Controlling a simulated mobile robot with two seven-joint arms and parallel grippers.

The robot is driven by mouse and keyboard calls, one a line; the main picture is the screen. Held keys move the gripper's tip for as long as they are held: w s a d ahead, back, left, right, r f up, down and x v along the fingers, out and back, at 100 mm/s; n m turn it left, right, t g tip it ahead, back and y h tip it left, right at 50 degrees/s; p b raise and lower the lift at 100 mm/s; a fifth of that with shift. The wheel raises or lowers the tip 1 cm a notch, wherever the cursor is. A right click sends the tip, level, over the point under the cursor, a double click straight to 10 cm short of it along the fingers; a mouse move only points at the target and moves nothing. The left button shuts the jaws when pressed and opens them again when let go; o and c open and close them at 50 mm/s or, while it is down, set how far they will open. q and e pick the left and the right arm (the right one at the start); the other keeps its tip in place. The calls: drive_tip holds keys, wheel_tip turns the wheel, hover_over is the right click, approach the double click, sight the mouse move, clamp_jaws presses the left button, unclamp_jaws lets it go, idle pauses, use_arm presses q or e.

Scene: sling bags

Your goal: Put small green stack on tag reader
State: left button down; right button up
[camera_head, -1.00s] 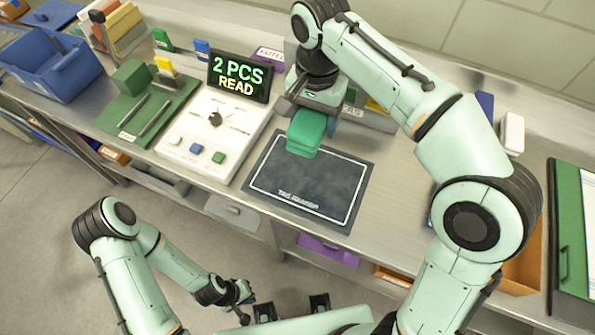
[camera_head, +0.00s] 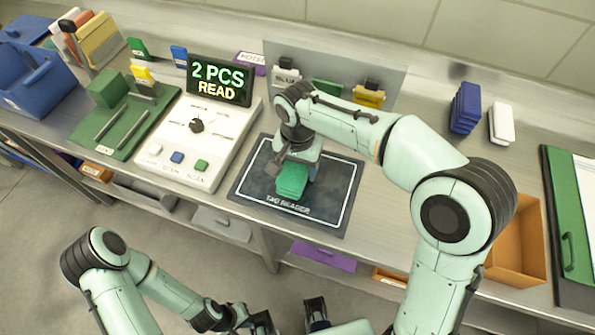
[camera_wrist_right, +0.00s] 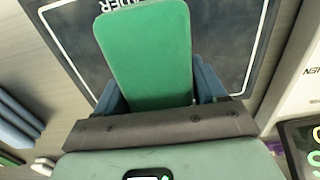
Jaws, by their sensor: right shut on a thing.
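The small green stack (camera_head: 291,180) is over the dark tag reader pad (camera_head: 335,205), within its white outline. My right gripper (camera_head: 297,165) is shut on the stack from above. In the right wrist view, the green stack (camera_wrist_right: 150,55) sits between the two blue fingers, with the dark pad (camera_wrist_right: 235,40) behind it. I cannot tell whether the stack touches the pad. My left gripper (camera_head: 290,318) is low at the front, off the table and partly cut off by the frame's bottom edge; its fingers are spread apart.
A display reading "2 PCS READ" (camera_head: 219,80) stands behind a white button console (camera_head: 190,140) left of the pad. A green tray (camera_head: 105,135) and blue bin (camera_head: 38,80) lie further left. Blue (camera_head: 465,108) and white (camera_head: 501,123) stacks stand at right.

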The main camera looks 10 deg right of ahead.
drive_tip(key=shift+f, duration=1.25)
drive_tip(key=shift+f, duration=0.2)
drive_tip(key=o, duration=1.2)
drive_tip(key=shift+c, duration=0.2)
drive_tip(key=shift+r, duration=0.15)
wheel_tip(320, 180, up, 12)
drive_tip(key=shift+r+p, duration=0.1)
drive_tip(key=shift+p, duration=0.85)
